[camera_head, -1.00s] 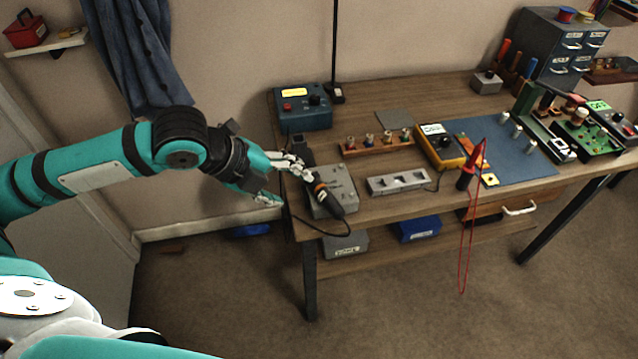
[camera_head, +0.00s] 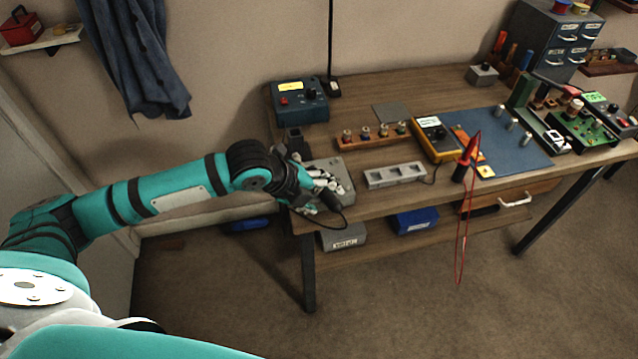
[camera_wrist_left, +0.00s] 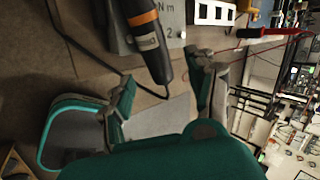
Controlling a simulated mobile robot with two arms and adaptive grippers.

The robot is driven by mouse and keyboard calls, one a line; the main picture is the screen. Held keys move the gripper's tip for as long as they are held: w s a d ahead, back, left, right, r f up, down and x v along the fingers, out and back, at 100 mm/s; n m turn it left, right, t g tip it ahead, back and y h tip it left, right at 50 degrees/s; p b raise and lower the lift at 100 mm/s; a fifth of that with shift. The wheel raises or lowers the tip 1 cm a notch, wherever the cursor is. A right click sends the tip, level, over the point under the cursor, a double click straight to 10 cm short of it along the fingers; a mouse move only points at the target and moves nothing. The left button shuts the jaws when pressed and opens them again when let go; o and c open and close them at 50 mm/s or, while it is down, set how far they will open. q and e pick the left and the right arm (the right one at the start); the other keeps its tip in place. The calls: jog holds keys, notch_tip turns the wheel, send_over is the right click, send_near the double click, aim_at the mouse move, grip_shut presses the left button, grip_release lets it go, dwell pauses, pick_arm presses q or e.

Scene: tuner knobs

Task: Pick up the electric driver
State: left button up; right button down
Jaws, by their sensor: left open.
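The electric driver (camera_wrist_left: 155,62) is black with an orange ring and lies on a grey box (camera_wrist_left: 128,38) in the left wrist view. A dark cable runs from its end. In the head view my gripper hides most of the driver. My left gripper (camera_head: 326,188) is open at the front of the grey box, over the driver. In the left wrist view the two fingers of the left gripper (camera_wrist_left: 166,92) are spread, one on each side of the driver's end. I cannot tell whether they touch it. My right gripper is not in view.
A grey block with square holes (camera_head: 394,175) and a wooden rack of small parts (camera_head: 372,136) lie right of the gripper. A blue box (camera_head: 299,102) stands behind it. A yellow meter (camera_head: 437,140) and a red probe (camera_head: 467,158) are further right.

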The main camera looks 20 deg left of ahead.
aim_at(328, 199)
pick_arm(q)
jog(key=x, duration=0.3)
jog(key=shift+w+d+f, duration=0.1)
jog(key=shift+w+f, duration=0.05)
jog(key=shift+f, duration=0.2)
jog(key=c, duration=1.1)
jog(key=shift+r, duration=0.1)
grip_shut()
